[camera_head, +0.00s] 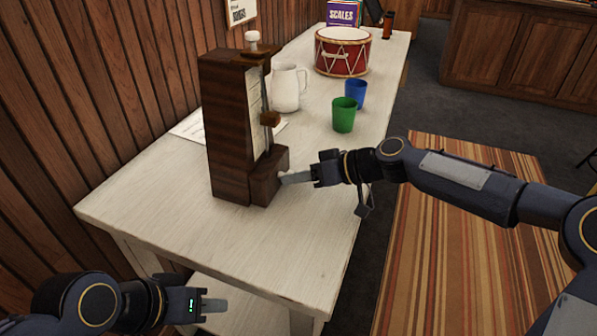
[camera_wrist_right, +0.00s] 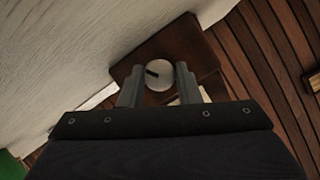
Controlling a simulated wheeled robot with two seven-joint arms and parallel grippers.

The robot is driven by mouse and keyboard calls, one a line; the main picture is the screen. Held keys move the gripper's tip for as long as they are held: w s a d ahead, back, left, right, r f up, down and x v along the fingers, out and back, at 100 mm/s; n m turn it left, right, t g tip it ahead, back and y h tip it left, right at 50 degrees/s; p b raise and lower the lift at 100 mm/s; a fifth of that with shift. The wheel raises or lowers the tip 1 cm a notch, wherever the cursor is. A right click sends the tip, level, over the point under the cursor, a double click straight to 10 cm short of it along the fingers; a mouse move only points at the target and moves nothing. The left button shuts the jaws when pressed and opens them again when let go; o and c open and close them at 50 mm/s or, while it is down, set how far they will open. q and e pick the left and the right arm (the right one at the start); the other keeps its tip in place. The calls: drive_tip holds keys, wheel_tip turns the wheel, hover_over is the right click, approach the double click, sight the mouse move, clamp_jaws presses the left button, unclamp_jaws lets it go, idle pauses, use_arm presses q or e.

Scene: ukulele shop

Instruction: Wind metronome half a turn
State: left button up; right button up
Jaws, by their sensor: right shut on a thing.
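The dark wooden metronome (camera_head: 228,125) stands upright on the white table (camera_head: 270,250) in the head view, with a white knob on top and a pendulum with a brown weight at its front. My right gripper (camera_head: 287,179) reaches its lower block from the right. In the right wrist view, my right gripper (camera_wrist_right: 159,88) has its two fingers on either side of a round, pale winding knob (camera_wrist_right: 160,72) with a dark mark, and is shut on it. My left gripper (camera_head: 214,305) is low at the table's near edge, away from the metronome; its finger gap is not clear.
A white pitcher (camera_head: 287,90) stands behind the metronome. A green cup (camera_head: 344,116), a blue cup (camera_head: 357,92) and a red drum (camera_head: 343,54) stand further along the table. A paper sheet (camera_head: 188,127) lies beside the metronome. The table's near part is clear.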

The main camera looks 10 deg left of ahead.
drive_tip(key=shift+w+m+g+y+p, duration=0.25)
drive_tip(key=shift+m+g+p, duration=0.55)
drive_tip(key=shift+m, duration=0.4)
drive_tip(key=shift+d+f+m+g+y+p, duration=0.1)
drive_tip(key=shift+m+g+y+p, duration=0.25)
drive_tip(key=shift+m+g+p, duration=0.45)
drive_tip(key=o, duration=1)
drive_tip(key=shift+c, duration=0.2)
drive_tip(key=shift+v, duration=3.85)
